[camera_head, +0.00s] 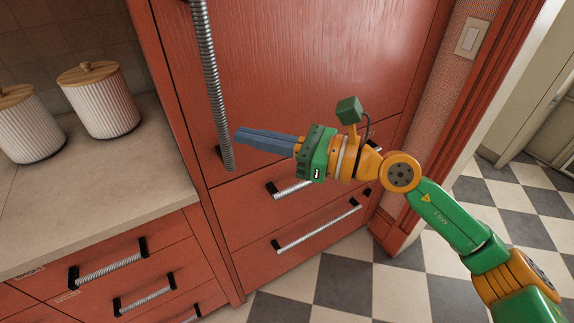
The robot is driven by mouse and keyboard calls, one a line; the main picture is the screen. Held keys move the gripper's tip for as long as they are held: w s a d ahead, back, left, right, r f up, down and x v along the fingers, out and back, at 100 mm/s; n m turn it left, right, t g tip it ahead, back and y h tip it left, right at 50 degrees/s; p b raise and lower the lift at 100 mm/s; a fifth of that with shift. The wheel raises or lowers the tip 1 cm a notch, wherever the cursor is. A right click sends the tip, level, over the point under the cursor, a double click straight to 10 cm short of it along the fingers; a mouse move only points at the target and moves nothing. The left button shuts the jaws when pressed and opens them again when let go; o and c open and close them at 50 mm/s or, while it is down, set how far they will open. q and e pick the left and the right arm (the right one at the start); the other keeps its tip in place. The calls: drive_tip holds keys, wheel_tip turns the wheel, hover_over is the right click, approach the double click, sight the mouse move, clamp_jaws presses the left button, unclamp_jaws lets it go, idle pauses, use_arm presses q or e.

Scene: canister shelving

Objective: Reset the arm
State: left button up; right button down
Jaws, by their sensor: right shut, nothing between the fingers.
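My right arm comes in from the lower right, green and orange. My right gripper (240,136) points left in front of the red cabinet, its blue-grey fingers shut with nothing between them. The fingertips appear close to the lower part of the long vertical coiled handle (212,90); I cannot tell whether they touch it. My left gripper is not in view.
Two white ribbed canisters with wooden lids, one (99,103) and another (28,125), stand on the counter (95,205) at the left. Red drawers with metal handles (318,228) lie below. A checkered floor (400,290) and a doorway are at the right.

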drive_tip(key=s+d+b, duration=0.2)
drive_tip(key=s+d, duration=0.2)
drive_tip(key=d, duration=0.1)
drive_tip(key=w+d+f+m+t+h, duration=0.3)
drive_tip(key=w+d+f+m+t, duration=0.2)
drive_tip(key=w+f+m, duration=0.5)
drive_tip(key=w+d+f+m+t+h, duration=0.2)
drive_tip(key=w+d+f+m+t, duration=0.35)
drive_tip(key=m, duration=0.85)
drive_tip(key=s+d+f+m+h, duration=0.1)
drive_tip(key=d+f+m+h, duration=0.3)
drive_tip(key=f, duration=0.5)
drive_tip(key=d+f+m+h, duration=0.2)
drive_tip(key=f+m+h, duration=0.1)
drive_tip(key=f+m, duration=0.4)
drive_tip(key=s+d+f+m+g+h, duration=0.2)
drive_tip(key=s+d+f+m+g, duration=0.15)
drive_tip(key=s+f, duration=0.6)
drive_tip(key=s+d+f+m+g+h, duration=0.3)
drive_tip(key=s+f, duration=0.4)
drive_tip(key=f, duration=0.6)
drive_tip(key=s+f+m+g, duration=0.3)
drive_tip(key=s+f, duration=0.2)
drive_tip(key=s, duration=0.9)
drive_tip(key=s+a+f+m+g, duration=0.1)
drive_tip(key=s+f+m+g, duration=0.3)
drive_tip(key=s, duration=0.9)
drive_tip(key=shift+s+a+f+g, duration=0.15)
drive_tip(key=shift+s+f+g, duration=0.2)
drive_tip(key=shift+f, duration=0.15)
